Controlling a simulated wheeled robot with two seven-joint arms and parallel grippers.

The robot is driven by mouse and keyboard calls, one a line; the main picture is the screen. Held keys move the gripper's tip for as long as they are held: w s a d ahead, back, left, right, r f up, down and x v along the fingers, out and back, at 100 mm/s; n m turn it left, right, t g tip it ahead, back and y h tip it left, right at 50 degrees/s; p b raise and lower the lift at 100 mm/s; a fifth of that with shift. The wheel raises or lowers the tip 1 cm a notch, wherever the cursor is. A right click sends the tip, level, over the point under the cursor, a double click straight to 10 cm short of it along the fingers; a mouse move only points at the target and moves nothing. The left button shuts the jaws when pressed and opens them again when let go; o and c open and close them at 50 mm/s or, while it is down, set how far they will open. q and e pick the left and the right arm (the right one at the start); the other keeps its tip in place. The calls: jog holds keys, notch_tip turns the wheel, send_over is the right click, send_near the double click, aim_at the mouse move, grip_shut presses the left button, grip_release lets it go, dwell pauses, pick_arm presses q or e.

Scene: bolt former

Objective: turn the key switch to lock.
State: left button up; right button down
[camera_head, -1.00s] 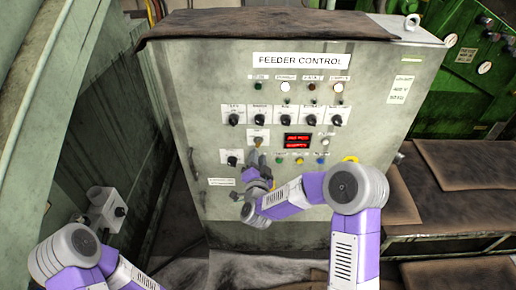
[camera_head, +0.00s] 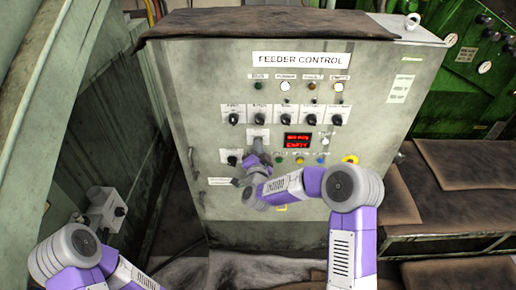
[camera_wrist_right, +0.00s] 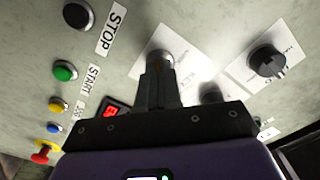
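The key switch (camera_wrist_right: 160,57) sits on a white label plate on the panel; in the right wrist view its round metal collar shows just beyond my fingertips. In the head view its label plate (camera_head: 258,132) shows below the row of black knobs, and my right gripper (camera_head: 258,150) covers the switch itself. My right gripper's fingers (camera_wrist_right: 158,82) are close together at the switch and appear shut on its key. The key is hidden between them, so its angle cannot be read. My left gripper is outside the head view; only its arm shows at the lower left.
The feeder control cabinet (camera_head: 220,75) faces me. A black knob (camera_wrist_right: 267,62) is beside the switch. The stop button (camera_wrist_right: 78,15), green start button (camera_wrist_right: 65,71) and red emergency button (camera_wrist_right: 44,152) show too. A red display (camera_head: 297,140) is right of my gripper.

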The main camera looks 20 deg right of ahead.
jog(key=shift+n, duration=0.3)
jog(key=n+p, duration=0.1)
jog(key=n, duration=1.6)
dwell(0.3)
jog(key=shift+n, duration=0.3)
dwell(0.3)
jog(key=c, duration=1.3)
grip_release()
jog(key=shift+s, duration=0.1)
